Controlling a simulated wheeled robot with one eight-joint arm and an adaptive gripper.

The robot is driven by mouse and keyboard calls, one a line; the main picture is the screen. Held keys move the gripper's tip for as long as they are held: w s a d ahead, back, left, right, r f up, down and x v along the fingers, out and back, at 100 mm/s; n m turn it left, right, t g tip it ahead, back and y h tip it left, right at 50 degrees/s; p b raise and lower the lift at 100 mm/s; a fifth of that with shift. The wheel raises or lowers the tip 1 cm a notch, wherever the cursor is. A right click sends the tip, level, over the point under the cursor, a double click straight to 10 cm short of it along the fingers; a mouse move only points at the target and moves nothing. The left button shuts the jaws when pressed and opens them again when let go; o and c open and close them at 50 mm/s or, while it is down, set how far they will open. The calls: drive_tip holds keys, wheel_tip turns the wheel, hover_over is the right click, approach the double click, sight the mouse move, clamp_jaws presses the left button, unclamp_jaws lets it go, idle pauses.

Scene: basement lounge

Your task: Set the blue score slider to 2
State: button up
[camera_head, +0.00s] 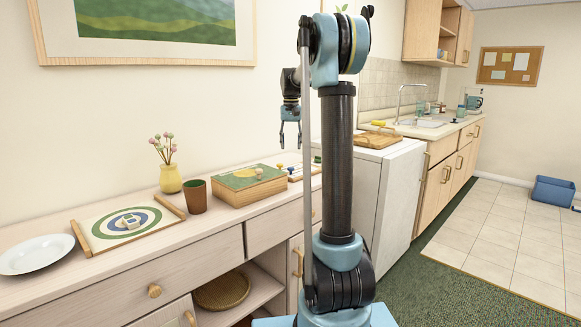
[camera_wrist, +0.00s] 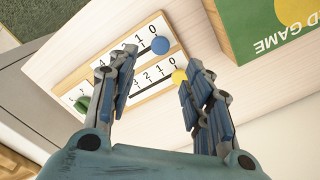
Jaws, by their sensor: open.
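The white score board (camera_wrist: 107,52) has a wooden edge and two numbered tracks. The blue slider (camera_wrist: 165,47) is a round knob at the 0 end of one track, just below the printed 0. A yellow slider (camera_wrist: 179,76) is at the 0 end of the other track, partly behind a finger. My gripper (camera_wrist: 160,62) is open and empty above the board, with its fingers pointing down at it in the head view (camera_head: 290,135). The board shows small behind my arm in the head view (camera_head: 304,171), partly hidden.
A green board game box (camera_head: 249,184) stands beside the score board. A brown cup (camera_head: 196,196), a yellow vase (camera_head: 170,179), a target board (camera_head: 92,234) and a white plate (camera_head: 36,254) are farther left on the cabinet. A white appliance (camera_head: 372,180) stands to the right.

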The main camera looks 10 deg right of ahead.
sight(291, 171)
wheel_tip(291, 171, down, 10)
drive_tip(key=shift+r, duration=0.2)
idle(0.3)
